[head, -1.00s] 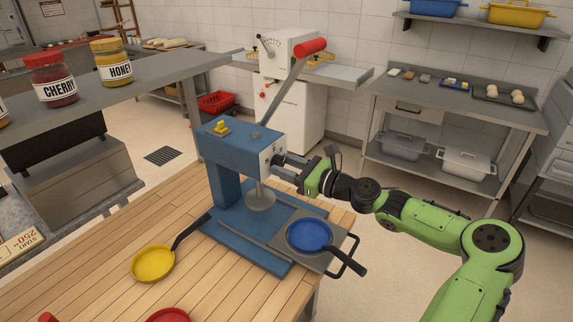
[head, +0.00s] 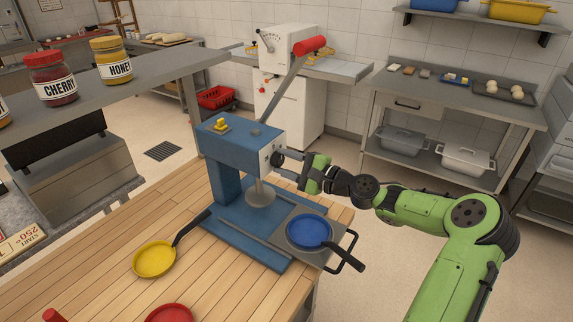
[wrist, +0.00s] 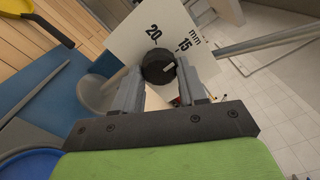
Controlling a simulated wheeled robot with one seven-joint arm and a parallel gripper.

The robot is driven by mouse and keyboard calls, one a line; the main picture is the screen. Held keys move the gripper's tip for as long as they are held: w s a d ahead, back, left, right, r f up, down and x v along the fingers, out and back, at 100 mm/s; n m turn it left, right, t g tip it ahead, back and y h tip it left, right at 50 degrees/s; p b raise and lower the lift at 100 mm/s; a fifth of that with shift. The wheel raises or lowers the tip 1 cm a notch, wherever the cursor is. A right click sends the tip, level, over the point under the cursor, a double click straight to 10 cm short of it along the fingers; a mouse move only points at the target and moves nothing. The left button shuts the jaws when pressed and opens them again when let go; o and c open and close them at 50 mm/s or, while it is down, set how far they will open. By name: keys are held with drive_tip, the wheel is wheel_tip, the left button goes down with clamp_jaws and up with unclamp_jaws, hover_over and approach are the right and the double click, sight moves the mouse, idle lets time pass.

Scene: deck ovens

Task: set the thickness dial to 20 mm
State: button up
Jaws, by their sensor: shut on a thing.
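The thickness dial is a round black knob (wrist: 158,67) on a white plate (wrist: 130,45) marked 20, 15 and mm. A small white mark on the knob points to the right in the wrist view, on the side of the 15 rather than the 20. The exact setting is hard to read. In the head view the knob (head: 278,158) is on the end face of the blue press (head: 238,138). My gripper (wrist: 160,75) is shut on the knob, one finger on each side. It also shows in the head view (head: 284,167).
A blue pan (head: 309,232) sits on the press's plate below my gripper. A yellow pan (head: 154,258) and a red pan (head: 170,314) are on the wooden table (head: 110,290). A red-handled lever (head: 308,46) rises above the press. The floor at right is clear.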

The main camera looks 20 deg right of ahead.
drive_tip(key=n+b, duration=0.3)
drive_tip(key=n, duration=0.2)
drive_tip(key=shift+f+n, duration=0.1)
drive_tip(key=shift+n, duration=0.2)
drive_tip(key=n+b, duration=0.2)
drive_tip(key=n, duration=0.1)
drive_tip(key=shift+n+b, duration=1.05)
drive_tip(key=shift+n, duration=0.35)
drive_tip(key=o, duration=1.1)
drive_tip(key=shift+r, duration=0.2)
drive_tip(key=shift+c, duration=0.2)
drive_tip(key=shift+s, duration=0.1)
drive_tip(key=p+v, duration=0.1)
drive_tip(key=v, duration=1.4)
drive_tip(key=shift+s+d, duration=0.2)
drive_tip(key=shift+s, duration=0.05)
